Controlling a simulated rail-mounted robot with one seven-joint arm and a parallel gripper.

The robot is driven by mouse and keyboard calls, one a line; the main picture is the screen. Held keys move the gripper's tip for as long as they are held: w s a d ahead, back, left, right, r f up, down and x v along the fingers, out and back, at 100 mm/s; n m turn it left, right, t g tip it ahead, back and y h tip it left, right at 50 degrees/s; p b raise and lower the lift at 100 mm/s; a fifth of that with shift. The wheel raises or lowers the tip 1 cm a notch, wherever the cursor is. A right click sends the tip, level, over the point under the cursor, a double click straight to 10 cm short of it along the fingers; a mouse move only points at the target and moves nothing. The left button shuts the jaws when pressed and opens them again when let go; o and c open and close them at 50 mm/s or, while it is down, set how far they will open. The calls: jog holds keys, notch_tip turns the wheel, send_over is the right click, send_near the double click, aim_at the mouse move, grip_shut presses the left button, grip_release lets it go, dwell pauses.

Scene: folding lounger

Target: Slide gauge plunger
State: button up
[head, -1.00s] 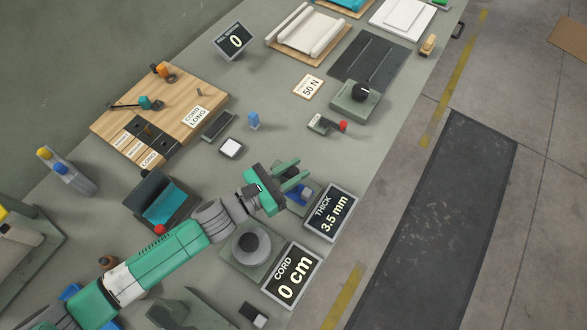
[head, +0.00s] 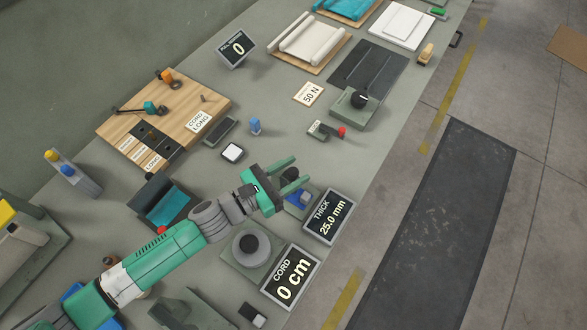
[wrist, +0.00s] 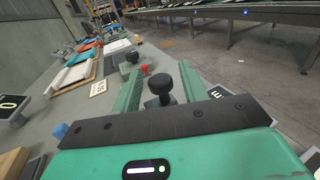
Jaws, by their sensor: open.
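The thickness gauge stands near the table's front edge, with a blue part (head: 304,197) on its base. Its display (head: 330,216) reads THICK 25.0 mm. A black knob (head: 290,175), apparently the plunger's top, shows between my fingers. It also shows in the wrist view (wrist: 160,84), standing between the two green fingers. My gripper (head: 297,172) is open over the gauge, one finger on each side of the knob. I cannot tell whether either finger touches it.
A round dial unit (head: 248,246) and the CORD display (head: 291,277) reading 0 cm stand close by below my arm. A small device with a red knob (head: 341,132) lies beyond my gripper. A blue peg (head: 255,125) stands on the table.

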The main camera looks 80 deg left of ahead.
jog(key=v, duration=0.7)
jog(key=shift+s, duration=0.15)
